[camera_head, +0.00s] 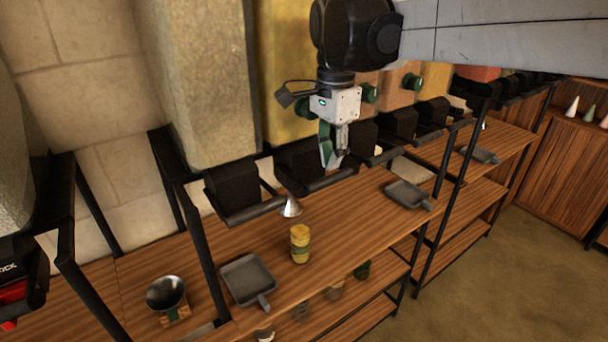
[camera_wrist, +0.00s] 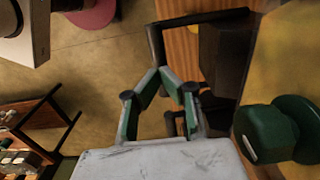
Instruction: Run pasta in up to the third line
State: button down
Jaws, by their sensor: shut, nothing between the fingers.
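My gripper (camera_head: 331,160) hangs in front of the row of black dispenser outlets, shut and empty. In the wrist view its green-sided fingers (camera_wrist: 163,78) converge beside a black frame (camera_wrist: 200,18). A tall column with yellow contents (camera_head: 288,70) stands behind the gripper, and a column with pale grainy contents (camera_head: 195,80) is to its left. I cannot tell for sure which column holds pasta. A small yellow container with a green band (camera_head: 300,245) stands on the wooden shelf, below and left of my gripper. Its fill lines are too small to see.
Grey pans (camera_head: 247,278) and (camera_head: 407,195) lie on the shelf. A metal bowl (camera_head: 166,293) is at the left.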

jog(key=shift+r, duration=0.65)
notch_tip(320, 180, up, 5)
jog(key=p, duration=0.3)
jog(key=s+d+f+n+t+b, duration=0.3)
jog(key=s+d+f+n+b, duration=0.1)
jog(key=s+d+f, duration=0.4)
jog(key=s+d+f+n+t+b, duration=0.4)
jog(key=s+d+f+n, duration=0.3)
jog(key=f, duration=0.6)
jog(key=s, duration=0.2)
jog(key=shift+s+d+f, duration=0.2)
jog(key=shift+s+d, duration=0.1)
jog(key=shift+d, duration=0.05)
dwell(0.6)
